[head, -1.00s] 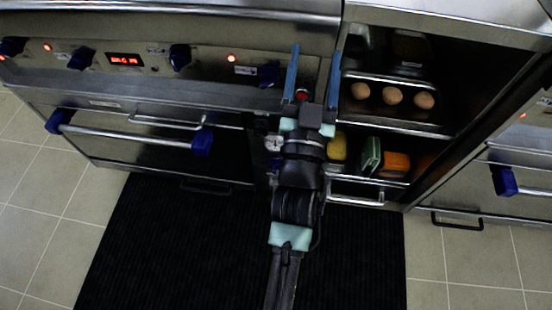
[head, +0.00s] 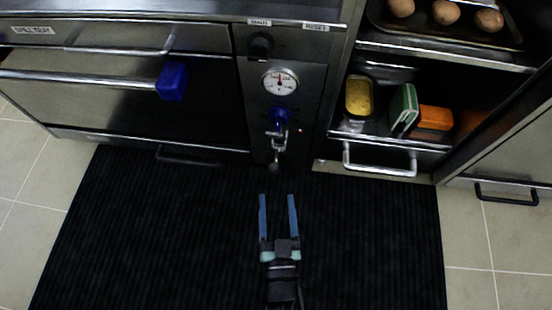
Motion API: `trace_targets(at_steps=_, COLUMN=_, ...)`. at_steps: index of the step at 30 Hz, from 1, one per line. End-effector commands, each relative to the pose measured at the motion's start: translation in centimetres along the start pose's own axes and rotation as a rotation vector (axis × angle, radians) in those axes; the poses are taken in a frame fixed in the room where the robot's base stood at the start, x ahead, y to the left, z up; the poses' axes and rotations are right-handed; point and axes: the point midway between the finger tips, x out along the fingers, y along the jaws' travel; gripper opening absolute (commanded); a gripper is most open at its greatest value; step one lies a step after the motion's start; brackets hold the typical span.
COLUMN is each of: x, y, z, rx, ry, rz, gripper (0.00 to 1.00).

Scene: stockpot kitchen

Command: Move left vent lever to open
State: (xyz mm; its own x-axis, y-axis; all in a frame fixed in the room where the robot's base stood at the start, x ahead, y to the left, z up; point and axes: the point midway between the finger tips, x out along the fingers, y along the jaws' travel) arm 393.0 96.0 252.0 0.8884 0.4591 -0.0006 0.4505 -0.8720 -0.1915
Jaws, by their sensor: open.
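My gripper (head: 277,198) is open and empty, its two blue fingers pointing up the picture over the black mat. I cannot make out a part that is surely the left vent lever. Above the gripper, a narrow steel panel (head: 255,130) carries a black knob (head: 260,45), a round dial gauge (head: 280,81), a blue knob (head: 280,117) and a small metal valve or tap (head: 276,145). The fingertips are apart from all of these, below them in the picture.
A steel oven front with a bar handle (head: 90,79) and blue end (head: 172,81) is at left. An open cabinet at right holds a tray of round brown items (head: 446,12), a yellow-filled container (head: 359,96), and green (head: 404,108) and orange (head: 433,120) items. The black mat (head: 160,230) is clear.

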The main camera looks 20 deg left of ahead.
Motion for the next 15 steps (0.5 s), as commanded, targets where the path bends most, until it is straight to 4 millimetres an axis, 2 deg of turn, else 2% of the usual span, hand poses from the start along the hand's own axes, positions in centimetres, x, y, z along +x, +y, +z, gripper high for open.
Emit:
trace_targets(at_steps=5, x=1.8, y=0.0, z=0.2, rx=-0.001, ry=0.003, rz=-0.003, gripper=0.69)
trace_targets(at_steps=15, x=8.9, y=0.0, z=0.3, rx=-0.001, ry=0.006, rz=-0.002, gripper=0.69)
